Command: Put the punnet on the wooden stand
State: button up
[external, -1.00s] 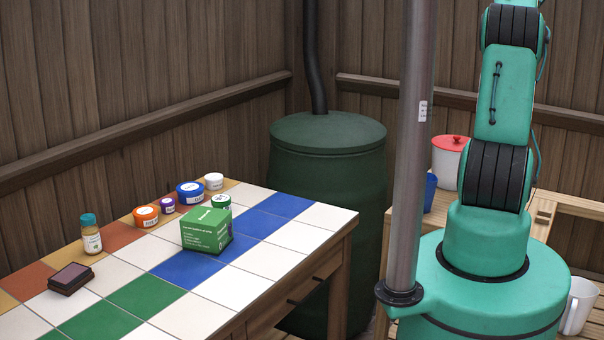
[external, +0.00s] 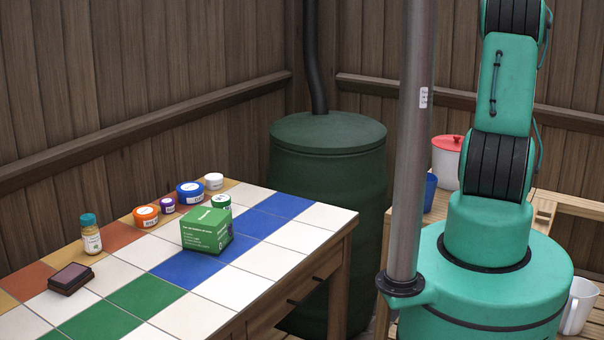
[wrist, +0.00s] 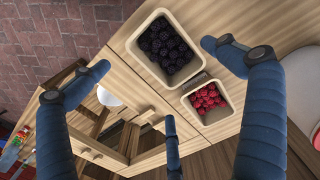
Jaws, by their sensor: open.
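Two cream punnets lie below my gripper in the wrist view. The larger punnet (wrist: 133,47) holds blackberries and the smaller punnet (wrist: 224,119) holds raspberries. My gripper (wrist: 155,76) is open and empty, with blue fingers spread around the punnets; none visibly grips either one. The larger punnet lies between the left and right fingers, and the third finger is below it in the picture. The punnets rest on a light wooden surface (wrist: 205,20). I cannot tell which wooden thing is the stand. My gripper is outside the external view.
A tiled table (external: 235,288) bears a green box (external: 207,231), several small tubs, a jar (external: 91,236) and a dark pad (external: 71,279). A green barrel (external: 327,190) stands behind. A red-lidded pot (external: 447,163), blue cup (external: 430,191) and white jug (external: 579,306) stand at right.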

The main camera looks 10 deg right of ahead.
jog(key=shift+r, duration=1.2)
jog(key=a+r+n+t, duration=0.1)
jog(key=a+r+n, duration=0.1)
jog(key=a+r, duration=1)
jog(key=a+r+n+t, duration=0.15)
jog(key=a+r, duration=0.55)
jog(key=r, duration=0.9)
jog(key=s+a+r+n+t, duration=0.1)
jog(key=s+a+r+n, duration=0.1)
jog(key=s+a+r, duration=0.5)
jog(key=s+a+r+n+t, duration=0.2)
jog(key=s+a+r, duration=0.5)
jog(key=s+a, duration=0.6)
jog(key=shift+s+n, duration=0.55)
jog(key=shift+s, duration=0.2)
